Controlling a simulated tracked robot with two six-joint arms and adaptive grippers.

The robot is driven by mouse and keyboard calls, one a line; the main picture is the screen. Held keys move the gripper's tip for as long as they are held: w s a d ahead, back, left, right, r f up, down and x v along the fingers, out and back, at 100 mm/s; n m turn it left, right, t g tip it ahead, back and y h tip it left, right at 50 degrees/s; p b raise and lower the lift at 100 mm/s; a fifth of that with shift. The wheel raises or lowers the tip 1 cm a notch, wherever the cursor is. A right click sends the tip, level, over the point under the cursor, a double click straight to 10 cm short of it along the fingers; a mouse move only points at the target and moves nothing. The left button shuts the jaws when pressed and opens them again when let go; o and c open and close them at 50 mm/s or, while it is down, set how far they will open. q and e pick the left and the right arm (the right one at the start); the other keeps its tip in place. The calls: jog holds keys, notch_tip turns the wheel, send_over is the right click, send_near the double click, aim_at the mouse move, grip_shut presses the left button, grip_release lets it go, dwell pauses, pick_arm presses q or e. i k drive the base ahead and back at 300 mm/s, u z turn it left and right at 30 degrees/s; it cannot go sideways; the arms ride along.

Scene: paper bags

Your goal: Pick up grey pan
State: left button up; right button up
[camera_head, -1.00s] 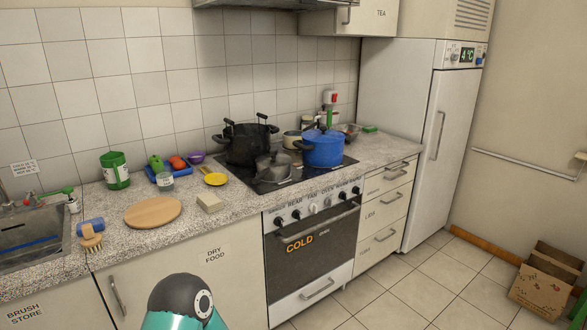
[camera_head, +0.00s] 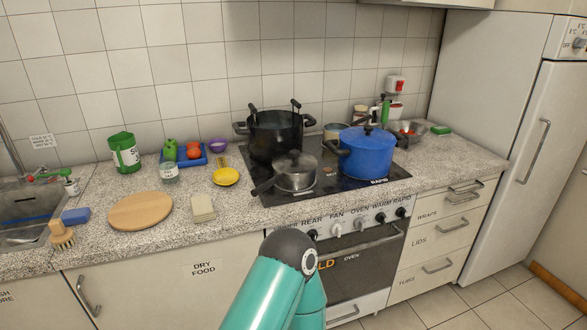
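The grey pan (camera_head: 296,175) is a small metal saucepan with a lid and a dark handle pointing to the lower left. It sits on the front of the black hob (camera_head: 334,190). A large black pot (camera_head: 276,135) stands behind it and a blue lidded pot (camera_head: 367,153) stands to its right. One teal arm of mine with a dark grey joint shows at the bottom centre, in front of the oven and below the pan. Neither of my grippers shows in this view.
The counter holds a round wooden board (camera_head: 140,211), a beige block (camera_head: 202,207), a yellow scoop (camera_head: 226,177), a blue tray (camera_head: 184,162) and a green tub (camera_head: 124,152). A sink (camera_head: 22,212) is at the left. The oven (camera_head: 352,262) and drawers (camera_head: 440,240) are below, with a fridge at the right.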

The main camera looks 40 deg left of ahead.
aim_at(284, 181)
jog(key=u, duration=0.55)
jog(key=i, duration=1.1)
jog(key=u, duration=0.8)
jog(key=k, duration=0.8)
jog(key=u, duration=0.2)
jog(key=i, duration=0.85)
jog(key=z, duration=0.1)
